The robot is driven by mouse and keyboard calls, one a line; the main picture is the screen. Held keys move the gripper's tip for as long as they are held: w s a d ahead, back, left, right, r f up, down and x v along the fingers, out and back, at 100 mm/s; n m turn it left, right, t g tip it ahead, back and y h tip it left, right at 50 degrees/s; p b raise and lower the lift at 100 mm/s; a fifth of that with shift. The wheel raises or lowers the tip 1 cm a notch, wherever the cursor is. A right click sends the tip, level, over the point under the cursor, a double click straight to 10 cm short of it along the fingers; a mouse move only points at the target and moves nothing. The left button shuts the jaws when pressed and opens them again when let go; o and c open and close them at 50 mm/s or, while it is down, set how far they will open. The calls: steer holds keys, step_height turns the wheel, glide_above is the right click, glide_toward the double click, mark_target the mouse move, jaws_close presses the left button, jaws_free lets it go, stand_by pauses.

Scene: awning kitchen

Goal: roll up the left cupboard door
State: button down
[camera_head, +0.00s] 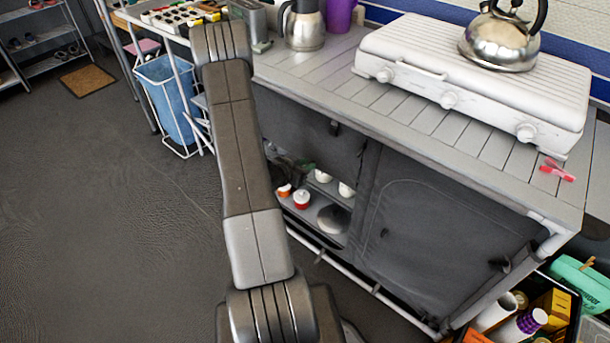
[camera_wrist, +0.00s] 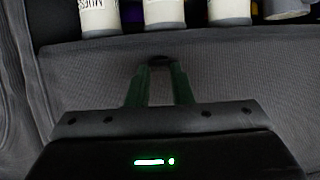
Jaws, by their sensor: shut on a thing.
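The left cupboard door (camera_head: 312,130) is a dark grey fabric flap on the cupboard under the counter. In the head view its upper part hangs across the front, and the lower part of the opening is uncovered, with shelves showing. In the wrist view grey fabric (camera_wrist: 230,75) fills the middle. My gripper (camera_wrist: 159,65) has its green fingers close together there, shut on a small dark piece at the fabric, which I take to be the door's pull tab. In the head view my arm hides much of the door's left side, and the fingertips are not clear.
The right cupboard door (camera_head: 430,225) is closed. Cups and jars stand on the shelves (camera_head: 325,205); pale canisters (camera_wrist: 165,12) show past the fabric edge. A white stove (camera_head: 470,75) and steel kettle (camera_head: 500,42) are on the counter. A blue bin (camera_head: 168,95) stands left; the floor is clear.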

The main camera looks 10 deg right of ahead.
step_height(320, 180, up, 18)
steer(key=p, duration=0.9)
steer(key=shift+f+p, duration=0.25)
steer(key=shift+p, duration=0.1)
steer(key=shift+w+r, duration=0.1)
steer(key=shift+r, duration=0.05)
steer(key=c, duration=1.3)
jaws_free()
steer(key=v, duration=1.3)
steer(key=shift+s+a, duration=0.25)
steer(key=shift+s, duration=0.1)
